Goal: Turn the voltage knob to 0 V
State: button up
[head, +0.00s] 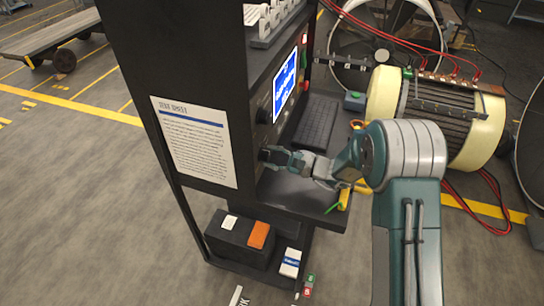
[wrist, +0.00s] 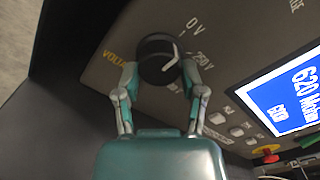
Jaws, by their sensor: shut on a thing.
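The voltage knob (wrist: 155,58) is a round black dial with a white pointer mark on the grey panel, in the wrist view. Labels reading 0 V (wrist: 195,24) and 250 V (wrist: 203,58) are printed to its right. The pointer mark faces right, toward these labels; its exact setting is hard to read. My gripper (wrist: 160,76) has one finger on each side of the knob and is shut on it. In the head view my gripper (head: 276,157) reaches the front of the dark cabinet (head: 135,60), and its fingers largely hide the knob.
A lit blue screen (head: 285,84) and a keyboard (head: 316,122) are beside the gripper. A red emergency button (wrist: 268,153) is near the screen. A shelf with a dark box (head: 225,240) is below. A large motor (head: 385,97) stands behind my arm. Floor at left is open.

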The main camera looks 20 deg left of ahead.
jog(key=o, duration=1.1)
jog(key=shift+a, duration=0.1)
jog(key=shift+o, duration=0.2)
jog(key=d, duration=0.8)
jog(key=s+d, duration=0.1)
jog(key=d, duration=0.3)
jog(key=shift+f, duration=0.1)
